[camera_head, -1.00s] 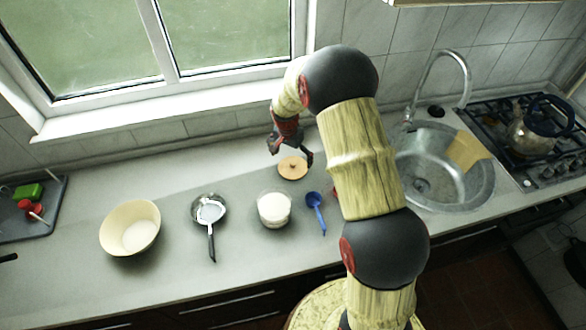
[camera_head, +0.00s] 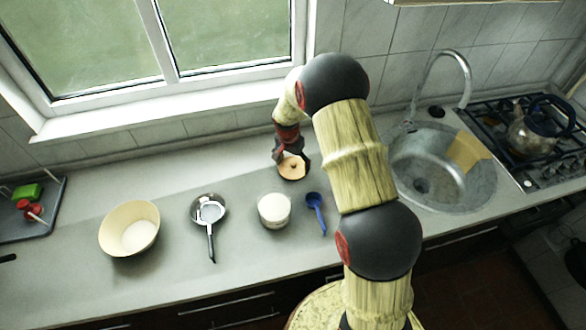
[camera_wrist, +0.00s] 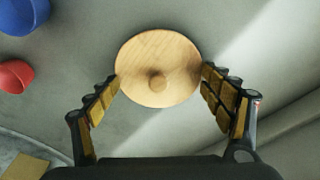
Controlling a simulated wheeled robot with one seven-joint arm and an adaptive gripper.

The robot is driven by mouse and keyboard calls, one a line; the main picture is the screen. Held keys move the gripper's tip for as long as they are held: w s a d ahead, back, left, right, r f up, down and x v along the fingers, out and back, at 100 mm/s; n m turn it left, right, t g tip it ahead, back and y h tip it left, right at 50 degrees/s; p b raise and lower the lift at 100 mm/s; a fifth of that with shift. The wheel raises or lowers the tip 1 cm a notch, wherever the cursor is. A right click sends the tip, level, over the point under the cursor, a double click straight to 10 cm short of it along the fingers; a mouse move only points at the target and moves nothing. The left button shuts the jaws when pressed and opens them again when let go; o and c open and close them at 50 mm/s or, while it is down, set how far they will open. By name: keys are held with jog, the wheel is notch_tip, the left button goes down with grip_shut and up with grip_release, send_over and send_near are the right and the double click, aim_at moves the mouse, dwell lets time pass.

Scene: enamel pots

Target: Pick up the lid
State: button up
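The lid is a round, light wooden disc with a small knob (camera_head: 292,172), lying flat on the counter behind the white pot. In the wrist view the lid (camera_wrist: 150,62) sits between and just beyond the fingertips, its knob at its middle. My gripper (camera_head: 292,160) is above the lid in the head view, pointing down, with its fingers apart. In the wrist view my gripper (camera_wrist: 160,85) is open, one finger on each side of the lid's near edge, and holds nothing. I cannot tell whether a fingertip touches the rim.
A white pot (camera_head: 274,211) and a blue ladle (camera_head: 316,210) stand in front of the lid. A small pan (camera_head: 208,208) and a cream bowl (camera_head: 129,230) are farther left. The sink (camera_head: 440,175) is at right. The counter behind the lid is clear.

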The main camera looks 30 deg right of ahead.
jog(key=shift+s+f, duration=0.15)
jog(key=c, duration=0.6)
